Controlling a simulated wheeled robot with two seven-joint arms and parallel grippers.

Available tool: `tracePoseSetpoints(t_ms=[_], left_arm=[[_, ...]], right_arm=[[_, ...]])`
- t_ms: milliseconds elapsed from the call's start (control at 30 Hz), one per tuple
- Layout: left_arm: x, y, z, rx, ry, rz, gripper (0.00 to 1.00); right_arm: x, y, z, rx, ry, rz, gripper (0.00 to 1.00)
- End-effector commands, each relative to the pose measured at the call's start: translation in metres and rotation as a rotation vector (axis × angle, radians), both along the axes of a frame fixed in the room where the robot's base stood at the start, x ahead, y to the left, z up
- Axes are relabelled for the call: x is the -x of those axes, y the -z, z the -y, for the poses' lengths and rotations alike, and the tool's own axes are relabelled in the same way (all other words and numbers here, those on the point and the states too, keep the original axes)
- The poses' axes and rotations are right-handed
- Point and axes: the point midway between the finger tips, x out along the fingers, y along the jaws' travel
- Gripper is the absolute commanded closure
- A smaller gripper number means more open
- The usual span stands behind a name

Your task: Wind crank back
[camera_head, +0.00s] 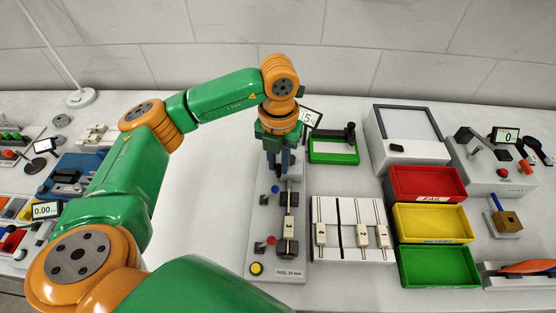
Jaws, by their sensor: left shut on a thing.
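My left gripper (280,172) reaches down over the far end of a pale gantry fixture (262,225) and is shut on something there. The gripper and wrist hide the part it holds, so I cannot make out the crank or its angle. My right gripper is not in view.
A grey box (411,150) is behind. Other devices crowd the left. My left arm spans the left side.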

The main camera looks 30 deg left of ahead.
Motion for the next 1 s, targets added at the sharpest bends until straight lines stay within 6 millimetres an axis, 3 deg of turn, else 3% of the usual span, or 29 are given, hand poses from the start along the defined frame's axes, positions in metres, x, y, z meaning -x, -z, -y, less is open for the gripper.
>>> tracePoseSetpoints(t_ms=[133, 167, 267, 567, 867, 1000], left_arm=[[0.0, 0.0, 0.0, 0.001, 0.001, 0.0, 1.0], [0.0, 0.0, 0.0, 0.001, 0.001, 0.0, 0.76], [0.0, 0.0, 0.0, 0.001, 0.001, 0.0, 0.49], [0.0, -0.001, 0.0, 0.0, 0.001, 0.001, 0.49], [-0.001, -0.059, 0.0, 0.0, 0.002, 0.004, 0.49], [0.0, -0.071, 0.0, 0.0, 0.001, 0.001, 0.49]], right_arm=[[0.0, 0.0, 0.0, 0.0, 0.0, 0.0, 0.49], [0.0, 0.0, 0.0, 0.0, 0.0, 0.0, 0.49], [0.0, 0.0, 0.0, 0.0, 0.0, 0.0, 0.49], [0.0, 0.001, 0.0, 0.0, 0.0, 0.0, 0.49], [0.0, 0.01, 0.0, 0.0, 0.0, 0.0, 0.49], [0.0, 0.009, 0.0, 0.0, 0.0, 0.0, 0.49]])
